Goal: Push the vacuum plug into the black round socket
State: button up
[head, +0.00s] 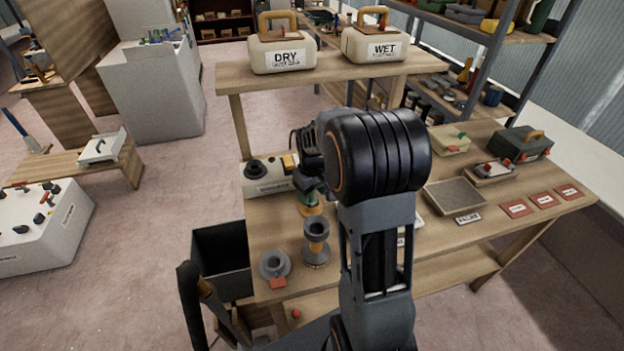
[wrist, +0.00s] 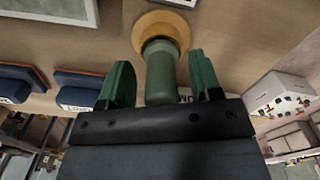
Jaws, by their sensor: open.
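A green cylinder (wrist: 160,78) with a tan flared collar (wrist: 182,28) stands between my fingers in the wrist view. I take it for the vacuum plug; in the head view it is partly hidden behind my arm, its tan base (head: 311,210) showing on the bench. My gripper (wrist: 160,68) is open, one green finger on each side of the cylinder, with a gap on each side. In the head view the gripper (head: 311,188) is mostly hidden by my wrist. A black round socket (head: 255,167) sits on a labelled white box, left of the gripper.
A grey spool-shaped piece (head: 316,232) and a grey ring (head: 275,264) stand near the bench's front left. A black bin (head: 222,262) is beside the bench. DRY (head: 283,54) and WET (head: 375,45) cases stand on the raised shelf. A flat tray (head: 455,196) lies to the right.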

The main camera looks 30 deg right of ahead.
notch_tip(320, 180, up, 13)
dwell(0.4)
jog(key=shift+a, duration=0.1)
